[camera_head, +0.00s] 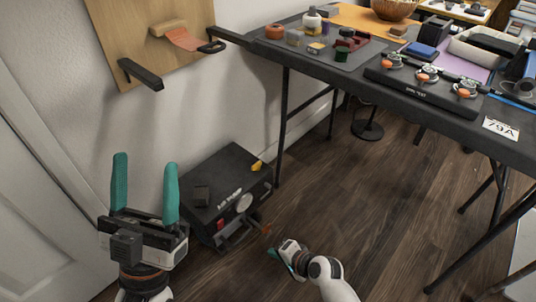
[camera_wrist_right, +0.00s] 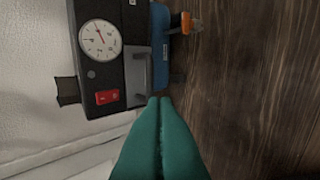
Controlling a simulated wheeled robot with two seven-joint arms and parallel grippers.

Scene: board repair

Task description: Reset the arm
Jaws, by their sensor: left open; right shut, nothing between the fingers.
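My left gripper (camera_head: 146,188) is at the lower left in the head view, its two green fingers upright and spread apart with nothing between them. My right gripper (camera_head: 274,256) is low at the bottom middle, beside the black box on the floor. In the right wrist view my right gripper (camera_wrist_right: 160,102) has its green fingers pressed together and holds nothing. Its tips point toward the front of the box, close to a grey handle; I cannot tell whether they touch it.
A black box (camera_head: 228,180) with a gauge (camera_wrist_right: 100,40) and a red switch (camera_wrist_right: 107,97) stands on the floor by the wall. A dark table (camera_head: 400,112) with several parts stands at the upper right. A wooden board (camera_head: 125,35) is on the wall.

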